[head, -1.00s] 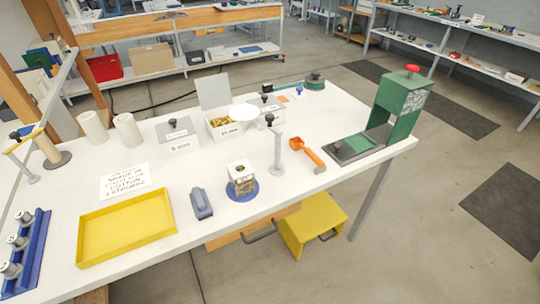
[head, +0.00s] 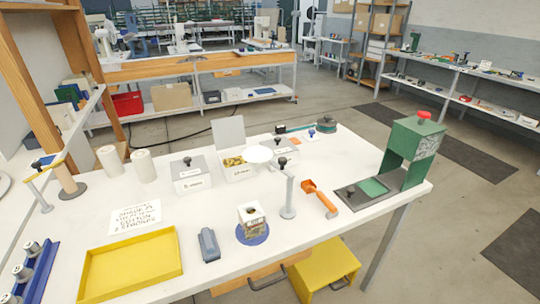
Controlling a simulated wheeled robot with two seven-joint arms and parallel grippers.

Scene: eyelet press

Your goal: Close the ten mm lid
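The ten mm box (head: 238,174) stands in the middle back of the white table, with brass-coloured eyelets (head: 233,161) inside. Its grey lid (head: 229,131) is open and stands up at the back of the box. A white round dish (head: 258,154) stands at its right and covers part of that side from view. Left of it is a smaller box with a shut grey lid (head: 190,168) and a dark knob. Another lidded box (head: 284,143) is partly hidden behind the dish at the right. Neither of my grippers is in view.
A green press (head: 413,152) stands at the right table end. In front are an orange-handled tool (head: 320,197), a grey post (head: 288,197), a stapler-like grey tool (head: 209,244), a blue round base (head: 252,234) and a yellow tray (head: 130,287). Two white rolls (head: 109,160) stand at the left.

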